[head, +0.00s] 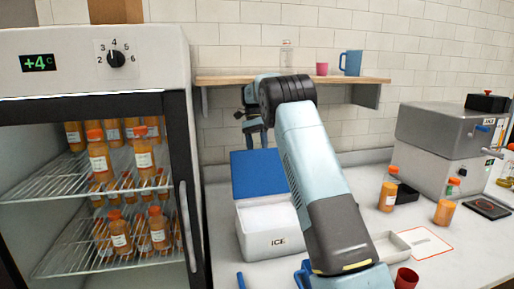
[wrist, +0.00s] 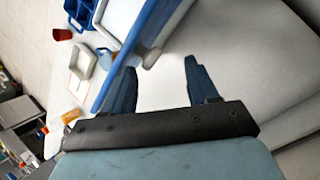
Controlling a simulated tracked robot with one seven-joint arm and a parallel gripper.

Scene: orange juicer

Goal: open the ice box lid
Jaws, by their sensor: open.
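The white ice box (head: 278,241), marked ICE, stands on the counter in the head view. Its blue lid (head: 257,174) stands raised at the back of the box, and the white inside (head: 268,215) shows. My gripper (head: 254,130) is above and behind the lid, partly hidden by my arm. In the wrist view my gripper (wrist: 157,72) is open, with nothing seen between its fingers. The blue lid edge (wrist: 132,48) runs close beside the left finger; I cannot tell if they touch.
A fridge with juice bottles (head: 97,155) stands at the left. A wooden shelf (head: 225,81) with a blue mug (head: 351,63) hangs behind my arm. To the right are a grey tray (head: 390,247), a red cup (head: 406,278), bottles and a grey machine (head: 440,140).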

